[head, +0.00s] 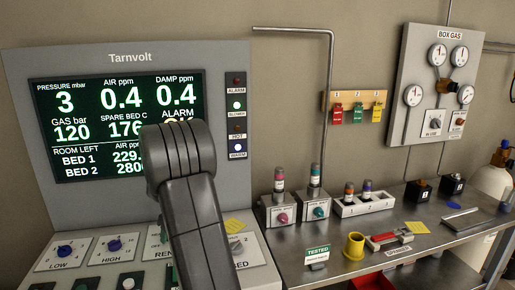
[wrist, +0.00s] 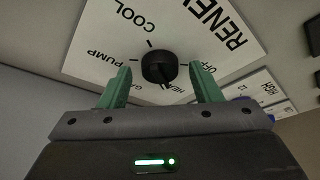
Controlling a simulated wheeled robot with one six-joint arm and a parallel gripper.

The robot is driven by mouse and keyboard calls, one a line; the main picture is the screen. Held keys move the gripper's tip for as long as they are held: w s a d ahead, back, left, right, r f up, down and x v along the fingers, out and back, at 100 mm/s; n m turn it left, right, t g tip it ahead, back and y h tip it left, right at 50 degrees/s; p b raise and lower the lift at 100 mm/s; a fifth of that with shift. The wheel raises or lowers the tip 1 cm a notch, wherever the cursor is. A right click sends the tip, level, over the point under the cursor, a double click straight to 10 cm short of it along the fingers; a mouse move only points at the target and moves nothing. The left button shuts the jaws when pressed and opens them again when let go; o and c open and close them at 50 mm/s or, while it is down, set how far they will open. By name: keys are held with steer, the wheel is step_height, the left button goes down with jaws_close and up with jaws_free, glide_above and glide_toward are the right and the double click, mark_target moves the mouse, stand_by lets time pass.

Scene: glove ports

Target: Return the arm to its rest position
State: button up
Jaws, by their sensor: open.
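My gripper (wrist: 159,88) is open in the wrist view, with its two green fingers apart and nothing between them that it holds. A black rotary knob (wrist: 159,67) on a white plate marked RENEW, COOL, PUMP and OFF shows between and beyond the fingertips. I cannot tell whether the fingers touch the plate. In the head view my dark grey arm (head: 195,225) rises in front of the panel and hides part of the screen and the RENEW plate. My gripper itself is hidden there.
The Tarnvolt console (head: 130,58) with its lit screen stands at the left. A steel bench (head: 330,272) at the right carries a yellow cup (head: 354,247), a red-handled tool (head: 388,239), bottles in holders and a TESTED sign (head: 317,254). A gas panel (head: 435,85) hangs on the wall.

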steer(key=b+v, duration=0.1)
steer(key=v, duration=0.7)
steer(key=shift+r, duration=0.35)
steer(key=shift+d, duration=0.15)
